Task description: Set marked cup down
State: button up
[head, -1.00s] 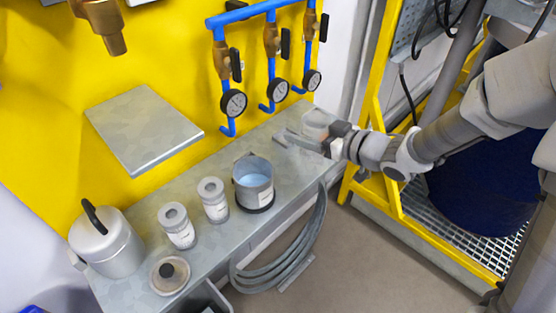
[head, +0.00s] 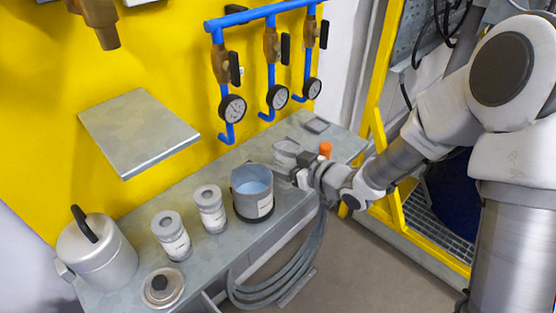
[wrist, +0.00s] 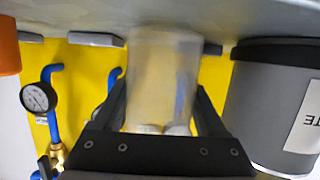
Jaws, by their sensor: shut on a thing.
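My gripper (head: 291,166) is shut on a clear, see-through cup (head: 285,152) at the right part of the grey bench (head: 225,235). In the wrist view, which is upside down, the cup (wrist: 160,80) stands between both fingers (wrist: 160,115), with its base end close to the bench surface. I cannot tell whether it touches the bench. The cup looks upright. No marking on it can be read. A grey pot (head: 250,208) with a white label and pale blue contents stands just left of it; it shows large in the wrist view (wrist: 268,110).
An orange object (head: 325,149) stands right of my gripper. A flat dark square piece (head: 316,125) lies behind it. Gauges (head: 277,97) hang on blue pipes above.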

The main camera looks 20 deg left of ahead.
jog(key=shift+f, duration=0.2)
jog(key=o, duration=1.4)
jog(key=shift+r, duration=0.2)
jog(key=shift+d+r, duration=0.15)
jog(key=shift+d, duration=0.2)
jog(key=p+v, duration=0.2)
jog(key=v, duration=0.9)
jog(key=shift+s+d, duration=0.1)
jog(key=shift+s, duration=0.1)
